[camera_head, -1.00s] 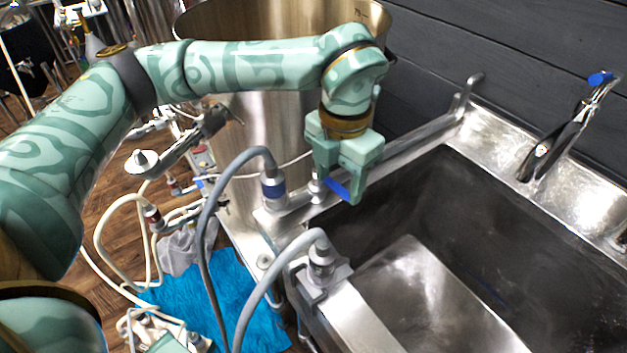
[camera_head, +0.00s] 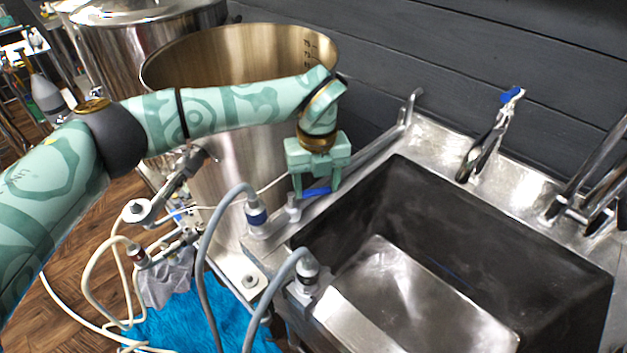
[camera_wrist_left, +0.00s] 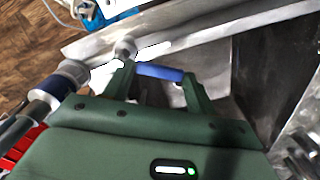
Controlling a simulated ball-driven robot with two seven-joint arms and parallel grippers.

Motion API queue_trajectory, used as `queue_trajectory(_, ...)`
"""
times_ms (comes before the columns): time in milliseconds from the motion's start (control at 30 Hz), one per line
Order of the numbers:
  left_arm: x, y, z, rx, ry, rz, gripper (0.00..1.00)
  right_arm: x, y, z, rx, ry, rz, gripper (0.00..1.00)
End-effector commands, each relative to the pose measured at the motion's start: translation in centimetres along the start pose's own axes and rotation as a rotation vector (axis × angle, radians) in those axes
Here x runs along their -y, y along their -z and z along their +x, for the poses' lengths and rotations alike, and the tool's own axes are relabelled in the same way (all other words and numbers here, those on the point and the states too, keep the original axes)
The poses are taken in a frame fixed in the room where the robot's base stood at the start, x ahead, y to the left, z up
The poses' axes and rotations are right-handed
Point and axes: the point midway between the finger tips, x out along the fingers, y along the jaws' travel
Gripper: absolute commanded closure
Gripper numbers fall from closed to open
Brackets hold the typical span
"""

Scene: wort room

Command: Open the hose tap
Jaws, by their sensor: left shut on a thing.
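The hose tap (camera_head: 293,206) is a small metal valve on the near left rim of the sink, with a blue lever (camera_head: 317,191) sticking out to the right. My left gripper (camera_head: 316,193) points down over it, with one finger at each end of the visible blue lever. In the left wrist view the blue lever (camera_wrist_left: 160,72) lies between the two green fingers, and the gripper is shut on it. The valve body shows just beyond the left finger there. My right gripper is not in view.
The sink (camera_head: 400,150) has a dark, empty basin with a metal plate inside. Grey hoses (camera_head: 207,250) rise to fittings on its left rim. A tall steel kettle (camera_head: 230,170) stands behind my left arm. A faucet with a blue top (camera_head: 512,96) stands at the back rim.

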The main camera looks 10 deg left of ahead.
Motion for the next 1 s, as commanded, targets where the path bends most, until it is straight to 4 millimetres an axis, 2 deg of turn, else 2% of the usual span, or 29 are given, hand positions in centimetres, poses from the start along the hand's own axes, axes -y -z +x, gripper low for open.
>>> queue_trajectory(33, 0.0, -0.2, -0.5, 0.004, 0.003, -0.029, 0.85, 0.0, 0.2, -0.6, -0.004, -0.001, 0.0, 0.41)
queue_trajectory(333, -0.1, -0.9, -0.3, 0.004, 0.003, -0.147, 0.85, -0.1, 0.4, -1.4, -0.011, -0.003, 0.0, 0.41)
queue_trajectory(900, -0.1, -1.1, -0.2, 0.005, 0.004, -0.172, 0.85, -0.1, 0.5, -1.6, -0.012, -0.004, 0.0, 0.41)
queue_trajectory(933, -0.1, -1.1, -0.2, 0.005, 0.004, -0.172, 0.36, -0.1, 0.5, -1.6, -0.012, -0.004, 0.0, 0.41)
queue_trajectory(1000, -0.1, -1.0, -0.2, 0.004, 0.003, -0.172, 0.22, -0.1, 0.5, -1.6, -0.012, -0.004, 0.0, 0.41)
